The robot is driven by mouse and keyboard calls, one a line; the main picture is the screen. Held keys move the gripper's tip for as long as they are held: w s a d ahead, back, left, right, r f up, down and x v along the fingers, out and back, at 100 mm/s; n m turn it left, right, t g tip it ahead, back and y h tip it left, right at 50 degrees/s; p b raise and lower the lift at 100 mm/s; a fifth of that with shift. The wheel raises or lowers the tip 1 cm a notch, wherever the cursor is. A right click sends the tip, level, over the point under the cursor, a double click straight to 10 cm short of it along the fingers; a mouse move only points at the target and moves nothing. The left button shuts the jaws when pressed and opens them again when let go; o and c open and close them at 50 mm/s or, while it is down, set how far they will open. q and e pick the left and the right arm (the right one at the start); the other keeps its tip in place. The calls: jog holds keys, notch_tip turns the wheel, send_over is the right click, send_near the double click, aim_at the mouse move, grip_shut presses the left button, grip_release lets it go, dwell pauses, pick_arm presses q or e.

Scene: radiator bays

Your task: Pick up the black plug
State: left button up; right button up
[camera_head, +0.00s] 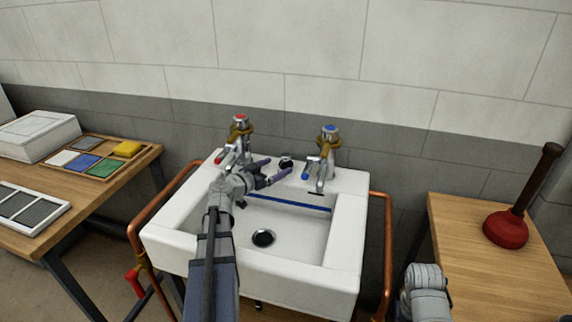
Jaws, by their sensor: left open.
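A small black plug (286,161) sits on the back ledge of the white sink (343,235), between the two taps. My left gripper (275,171) reaches in over the basin from the front left. Its fingers are spread and empty, with the tips just short of the plug, toward the lower left of it. I cannot tell their exact height above the ledge. Only a grey part of my right arm shows at the lower right; its gripper is not visible.
A red-marked tap (239,135) and a blue-marked tap (328,150) flank the plug closely. A dark round drain (263,238) is in the basin. Copper pipes (388,255) run beside the sink. A plunger (507,228) stands on the right table; a tray (92,158) lies left.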

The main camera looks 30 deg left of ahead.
aim_at(284, 163)
pick_arm(q)
jog(key=shift+d+x, duration=0.1)
jog(key=shift+x, duration=1.2)
jog(key=shift+d+x, duration=0.15)
jog(key=shift+x, duration=1.2)
jog(key=shift+s+r, duration=0.1)
jog(key=shift+r, duration=0.05)
jog(key=c, duration=1.5)
jog(key=shift+o, duration=0.2)
